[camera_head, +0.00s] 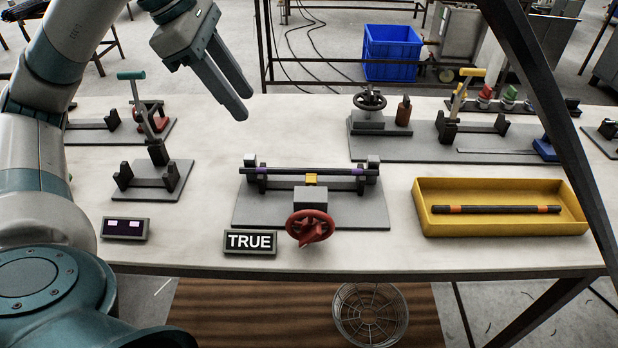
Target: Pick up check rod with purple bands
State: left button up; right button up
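The check rod with purple bands (310,171) is a dark rod lying level across the supports of a grey fixture (255,212) at the middle of the table. One purple band shows near each of its ends. My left gripper (240,103) hangs above the table's back edge, up and to the left of the rod and apart from it. Its two long grey fingers point down to the right with a narrow gap between them, and nothing shows in them. My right gripper is not in view.
A red handwheel (310,227) stands in front of the fixture. A yellow tray (500,228) at right holds a dark rod with orange bands (495,209). A TRUE sign (250,241) stands at the front edge. A lever fixture (155,180) stands at left.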

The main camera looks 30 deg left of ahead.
pick_arm(q)
send_near(286, 170)
jog(key=w+f, duration=0.1)
jog(key=w, duration=0.1)
jog(key=shift+s+d+f+p, duration=0.1)
jog(key=shift+d+f+p, duration=0.25)
jog(key=shift+f, duration=0.2)
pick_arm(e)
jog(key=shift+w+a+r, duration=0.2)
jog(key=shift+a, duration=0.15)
pick_arm(q)
jog(key=shift+f, duration=0.1)
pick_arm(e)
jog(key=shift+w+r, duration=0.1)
pick_arm(q)
jog(key=x, duration=0.1)
jog(key=p+x, duration=0.1)
jog(key=x, duration=0.1)
jog(key=shift+d+f, duration=0.25)
jog(key=shift+d, duration=0.15)
jog(key=shift+w+d+f, duration=0.1)
jog(key=shift+w+f, duration=0.15)
jog(key=shift+f, duration=0.4)
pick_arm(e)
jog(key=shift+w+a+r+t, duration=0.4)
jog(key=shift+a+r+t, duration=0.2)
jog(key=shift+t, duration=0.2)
